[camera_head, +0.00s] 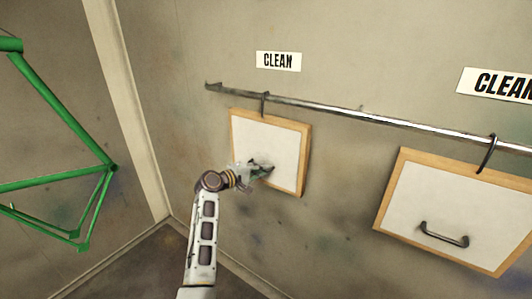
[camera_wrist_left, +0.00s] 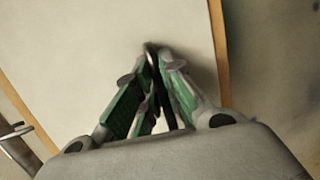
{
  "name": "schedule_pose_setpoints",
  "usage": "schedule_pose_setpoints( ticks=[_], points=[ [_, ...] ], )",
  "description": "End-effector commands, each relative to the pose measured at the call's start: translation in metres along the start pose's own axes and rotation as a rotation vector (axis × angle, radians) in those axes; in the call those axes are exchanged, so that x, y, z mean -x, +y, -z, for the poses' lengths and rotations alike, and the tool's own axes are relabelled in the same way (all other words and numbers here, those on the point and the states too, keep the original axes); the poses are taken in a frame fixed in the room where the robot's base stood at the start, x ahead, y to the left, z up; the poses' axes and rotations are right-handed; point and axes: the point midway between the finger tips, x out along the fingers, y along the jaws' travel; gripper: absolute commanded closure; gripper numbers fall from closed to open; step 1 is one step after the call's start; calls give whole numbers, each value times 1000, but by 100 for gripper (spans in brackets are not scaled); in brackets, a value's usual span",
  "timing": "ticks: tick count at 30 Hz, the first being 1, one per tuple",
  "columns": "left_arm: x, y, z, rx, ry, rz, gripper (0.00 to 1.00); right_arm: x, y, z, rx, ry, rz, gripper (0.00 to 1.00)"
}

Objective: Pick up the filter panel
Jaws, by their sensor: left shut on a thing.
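A filter panel (camera_head: 275,134), white with a light wooden frame, hangs by a dark hook from a metal rail on the wall. A second, similar panel (camera_head: 433,205) hangs to its right, with a dark handle on its face. My left gripper (camera_head: 262,171) is at the front of the left panel, shut on its dark handle, which is mostly hidden by the fingers. In the left wrist view the green-padded fingers (camera_wrist_left: 153,80) close around the dark handle (camera_wrist_left: 151,50) against the white panel face (camera_wrist_left: 75,70). My right gripper is not in view.
The metal rail (camera_head: 340,113) runs along the wall above both panels. "CLEAN" signs hang above it, one over the left panel (camera_head: 278,61) and one at the right edge (camera_head: 497,85). A green bicycle frame (camera_head: 60,117) is at the left. Bare wall separates the two panels.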

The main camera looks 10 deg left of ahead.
Motion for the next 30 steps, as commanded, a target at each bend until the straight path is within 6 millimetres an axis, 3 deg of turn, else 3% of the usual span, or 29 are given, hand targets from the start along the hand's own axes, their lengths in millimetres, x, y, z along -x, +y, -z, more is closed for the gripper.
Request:
schedule_pose_setpoints(
  ticks=[14, 30],
  points=[
    [0, 2, 0, -1, 0, -1, 100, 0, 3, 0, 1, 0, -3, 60],
    [12, 34, -1, -1, 1, -2, 100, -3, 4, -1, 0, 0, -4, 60]
  ],
)
